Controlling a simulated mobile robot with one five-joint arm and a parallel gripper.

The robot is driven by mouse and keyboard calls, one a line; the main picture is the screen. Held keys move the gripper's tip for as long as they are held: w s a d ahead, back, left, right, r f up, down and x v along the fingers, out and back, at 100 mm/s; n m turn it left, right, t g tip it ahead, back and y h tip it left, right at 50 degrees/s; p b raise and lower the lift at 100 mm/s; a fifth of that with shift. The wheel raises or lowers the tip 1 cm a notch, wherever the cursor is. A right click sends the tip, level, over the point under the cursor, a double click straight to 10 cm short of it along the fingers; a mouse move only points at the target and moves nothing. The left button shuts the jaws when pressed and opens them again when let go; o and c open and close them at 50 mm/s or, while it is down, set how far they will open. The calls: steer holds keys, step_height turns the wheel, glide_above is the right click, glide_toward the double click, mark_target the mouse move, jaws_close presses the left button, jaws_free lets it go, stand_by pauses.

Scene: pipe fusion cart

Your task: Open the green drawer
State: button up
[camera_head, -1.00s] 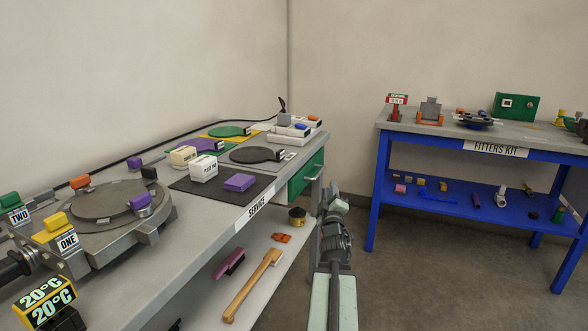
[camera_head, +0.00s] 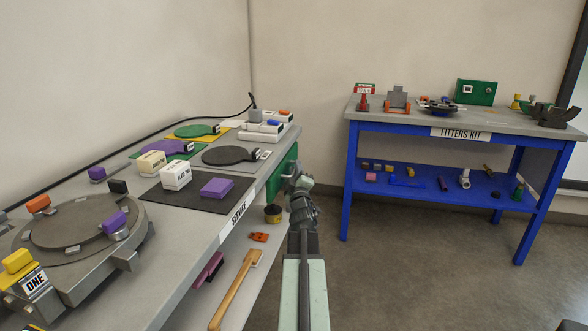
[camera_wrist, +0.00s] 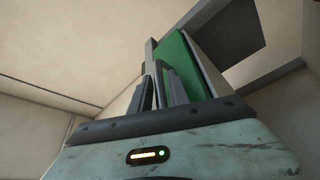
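The green drawer (camera_head: 279,176) is under the far right end of the service bench top and looks closed in the head view. My gripper (camera_head: 295,170) is just right of the drawer front and hides part of it, including the handle area. In the wrist view, the green panel (camera_wrist: 178,62) stands behind the dark fingers of my gripper (camera_wrist: 158,86). The fingers are close together with a narrow gap. I cannot tell whether they touch the handle or hold anything.
The service bench (camera_head: 190,260) runs along the left with blocks, discs and a dark mat on top. A blue fitters kit table (camera_head: 400,140) stands at the back right. The floor between is clear.

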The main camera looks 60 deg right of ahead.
steer(key=shift+w, duration=0.1)
jaws_close()
steer(key=shift+s, duration=0.2)
stand_by(1.1)
steer(key=shift+a, duration=0.25)
